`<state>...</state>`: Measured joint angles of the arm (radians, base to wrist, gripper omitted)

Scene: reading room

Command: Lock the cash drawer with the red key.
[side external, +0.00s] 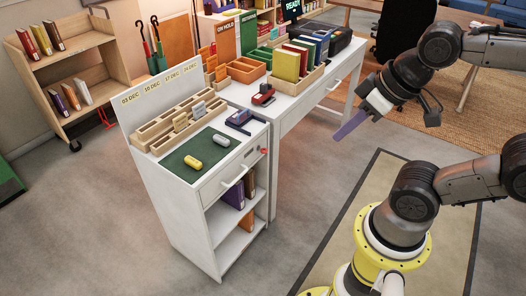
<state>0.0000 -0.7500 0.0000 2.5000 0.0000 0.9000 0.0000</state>
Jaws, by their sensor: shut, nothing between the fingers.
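The drawer (215,188) is at the top of the white cabinet, below its green-matted top. It has a white bar handle (235,180) and looks closed. A small red item (263,151), likely the red key, shows at the right end of the drawer front. It is too small to tell whether it sits in a lock or how it is turned. My gripper (350,125) is to the right of the cabinet, in the air and well apart from the drawer. Its long purple fingers are shut and empty, pointing down and left.
A yellow and a grey stamp-like piece lie on the green mat (190,171), beside a wooden rack (160,131). A white desk (290,112) with a red stapler-like item (263,94) and book rows stands behind. Floor before the cabinet is clear.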

